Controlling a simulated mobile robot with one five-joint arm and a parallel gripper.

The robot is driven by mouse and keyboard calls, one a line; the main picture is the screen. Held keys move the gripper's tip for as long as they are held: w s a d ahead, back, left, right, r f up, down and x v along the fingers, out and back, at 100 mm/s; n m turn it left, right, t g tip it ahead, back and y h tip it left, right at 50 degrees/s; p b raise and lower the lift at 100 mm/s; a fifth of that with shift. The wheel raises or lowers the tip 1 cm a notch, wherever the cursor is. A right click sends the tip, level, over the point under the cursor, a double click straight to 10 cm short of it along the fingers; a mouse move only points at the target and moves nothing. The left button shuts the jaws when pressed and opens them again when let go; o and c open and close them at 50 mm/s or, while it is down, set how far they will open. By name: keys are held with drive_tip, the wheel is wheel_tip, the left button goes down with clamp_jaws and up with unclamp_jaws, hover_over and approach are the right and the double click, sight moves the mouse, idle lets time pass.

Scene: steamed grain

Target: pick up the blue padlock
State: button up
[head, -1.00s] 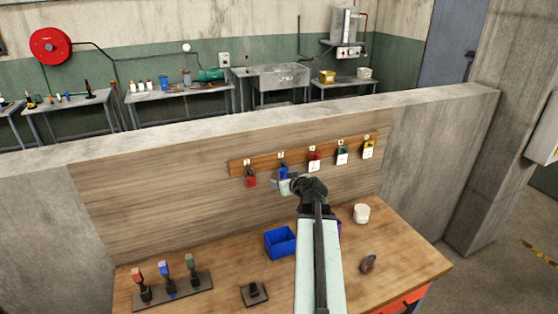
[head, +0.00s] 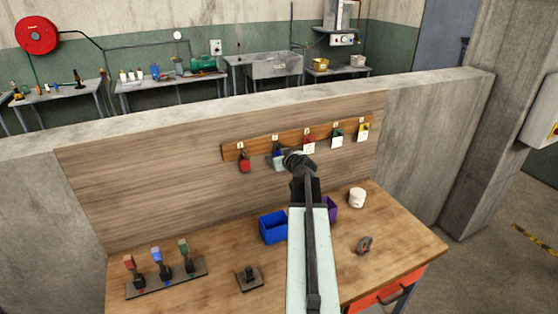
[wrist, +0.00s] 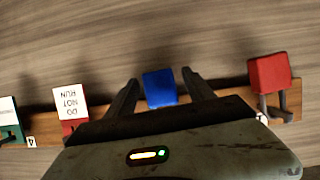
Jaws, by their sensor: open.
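The blue padlock (wrist: 160,88) hangs on the wooden hook rail and shows between my two fingers in the wrist view. In the head view only a bit of its blue (head: 277,153) shows beside my gripper, which covers most of it. My gripper (wrist: 160,90) is open, with one finger on each side of the padlock. In the head view my gripper (head: 284,162) is up at the rail, at the second place from the left. I cannot tell whether the fingers touch the padlock.
A red padlock (head: 245,162) hangs to the left on the rail (head: 229,152). Tagged red, green and yellow padlocks hang to the right. Below, the workbench (head: 212,270) holds a blue bin (head: 273,228), a purple bin (head: 330,210), a white cup (head: 357,198) and three levers on a base.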

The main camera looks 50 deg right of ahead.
drive_tip(key=shift+s+r, duration=0.1)
drive_tip(key=shift+c, duration=1.2)
clamp_jaws()
drive_tip(key=shift+a+r, duration=0.1)
drive_tip(key=shift+r, duration=0.05)
